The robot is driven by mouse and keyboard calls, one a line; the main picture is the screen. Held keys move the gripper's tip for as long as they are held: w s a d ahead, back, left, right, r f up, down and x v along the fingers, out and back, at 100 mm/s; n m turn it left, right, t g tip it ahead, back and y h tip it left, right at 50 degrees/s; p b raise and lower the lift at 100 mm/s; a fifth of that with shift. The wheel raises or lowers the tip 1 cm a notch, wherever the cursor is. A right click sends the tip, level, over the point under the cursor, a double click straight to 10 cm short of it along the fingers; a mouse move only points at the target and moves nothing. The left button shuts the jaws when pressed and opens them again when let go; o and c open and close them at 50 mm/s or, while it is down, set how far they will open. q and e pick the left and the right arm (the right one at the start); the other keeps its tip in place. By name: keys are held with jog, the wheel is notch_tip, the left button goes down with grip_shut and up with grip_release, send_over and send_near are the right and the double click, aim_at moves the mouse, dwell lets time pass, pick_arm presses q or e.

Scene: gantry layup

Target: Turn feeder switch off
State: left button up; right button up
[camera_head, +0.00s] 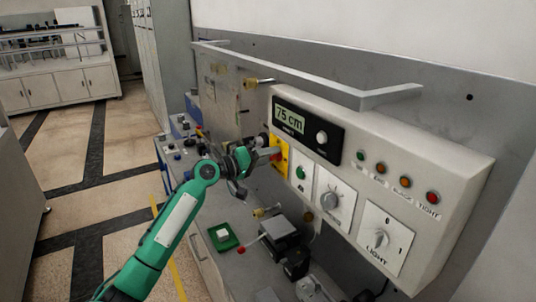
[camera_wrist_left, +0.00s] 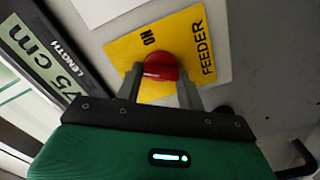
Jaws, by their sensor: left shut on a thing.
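The feeder switch is a red round knob (camera_wrist_left: 160,67) on a yellow plate (camera_wrist_left: 197,28) marked FEEDER, with ON printed beside the knob. In the wrist view my left gripper (camera_wrist_left: 159,80) has one finger on each side of the knob and is shut on it. A pale mark shows on the knob's face; any OFF label is hidden. In the head view the yellow plate (camera_head: 284,158) is at the left end of the control panel, and my left gripper (camera_head: 266,154) reaches it from the left, covering most of the knob. My right gripper is not in view.
The grey control panel (camera_head: 455,170) carries a 75 cm length display (camera_head: 290,119), a green button (camera_head: 300,172), a grey dial (camera_head: 331,200), several indicator lamps and a light switch (camera_head: 381,240). A metal rail (camera_head: 330,82) runs above. A green block (camera_head: 223,236) and dark devices sit below.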

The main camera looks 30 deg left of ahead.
pick_arm(q)
jog(key=shift+n+p, duration=1.6)
jog(key=shift+n, duration=1.6)
jog(key=shift+f, duration=0.1)
jog(key=o, duration=1)
jog(key=shift+s+a+f, duration=0.1)
